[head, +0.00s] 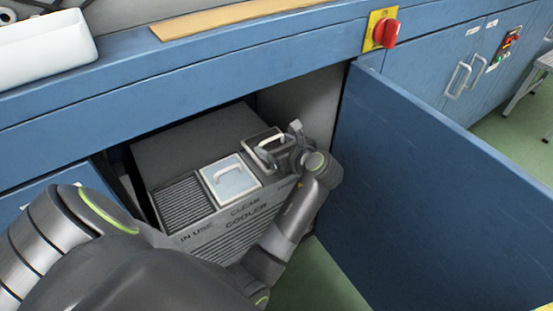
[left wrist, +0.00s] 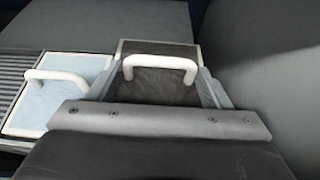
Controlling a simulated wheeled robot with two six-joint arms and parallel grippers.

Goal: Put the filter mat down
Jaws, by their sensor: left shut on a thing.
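A dark grey filter mat with a pale frame and a white handle (head: 271,139) is at the right end of the cooler's top. My left gripper (head: 288,153) is at this mat, shut on it. In the left wrist view the dark mat (left wrist: 158,92) and its handle are straight ahead of the gripper. I cannot tell whether the mat rests fully on the cooler. A light blue mat (head: 230,184) with a white handle lies beside it, above the word CLEAN. It also shows in the left wrist view (left wrist: 38,108). My right gripper is not in view.
The grey cooler (head: 222,232) stands inside an open blue cabinet. A ribbed grille (head: 182,204) is at its left, above IN USE. The open blue door (head: 430,200) bounds the right side. The blue counter edge (head: 180,90) overhangs; a red switch (head: 386,32) is above.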

